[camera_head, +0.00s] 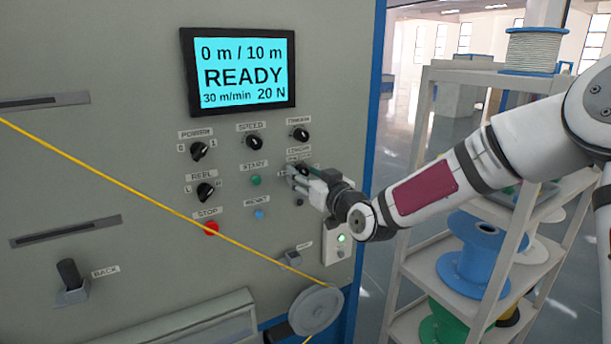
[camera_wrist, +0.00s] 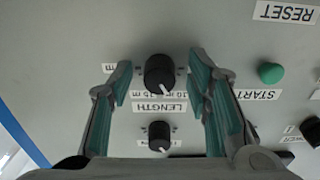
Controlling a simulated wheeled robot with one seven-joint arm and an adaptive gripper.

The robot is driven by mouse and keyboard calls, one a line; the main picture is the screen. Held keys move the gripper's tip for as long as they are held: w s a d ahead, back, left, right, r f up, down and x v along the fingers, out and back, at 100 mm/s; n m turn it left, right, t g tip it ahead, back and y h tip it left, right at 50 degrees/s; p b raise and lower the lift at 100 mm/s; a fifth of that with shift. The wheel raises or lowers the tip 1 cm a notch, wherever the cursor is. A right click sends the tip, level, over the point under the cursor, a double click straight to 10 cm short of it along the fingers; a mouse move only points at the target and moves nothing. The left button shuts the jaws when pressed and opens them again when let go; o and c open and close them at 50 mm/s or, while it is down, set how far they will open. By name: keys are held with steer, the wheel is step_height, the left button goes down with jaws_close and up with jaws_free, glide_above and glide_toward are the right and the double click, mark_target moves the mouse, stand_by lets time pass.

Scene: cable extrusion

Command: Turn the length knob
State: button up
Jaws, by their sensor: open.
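The length knob (camera_wrist: 158,72) is black with a white pointer line. In the wrist view it sits between the two teal-padded fingers of my gripper (camera_wrist: 159,74), with a gap on each side. The fingers are open and hold nothing. The upside-down LENGTH label (camera_wrist: 160,107) shows beside the knob. In the head view my gripper (camera_head: 297,172) is at the panel just below the tension knob (camera_head: 301,134), and it mostly hides the length knob. The display (camera_head: 243,76) reads 0 m / 10 m, READY, 30 m/min, 20 N.
The speed knob (camera_head: 254,142), green START button (camera_head: 256,181) and blue RESET button (camera_head: 259,214) are left of my gripper. A yellow cable (camera_head: 130,183) crosses in front of the panel to a grey pulley (camera_head: 316,309). A shelf with spools (camera_head: 480,250) stands at right.

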jaws_close()
steer(key=shift+n, duration=0.3)
steer(key=n+b, duration=0.8)
steer(key=shift+w+f+n, duration=0.1)
steer(key=shift+f+n, duration=0.1)
steer(key=shift+n, duration=0.2)
steer(key=n+b, duration=0.2)
steer(key=b, duration=0.1)
steer(key=shift+d+b, duration=0.1)
steer(key=shift+b, duration=0.2)
steer(key=shift+r+n, duration=0.1)
steer(key=shift+n, duration=0.2)
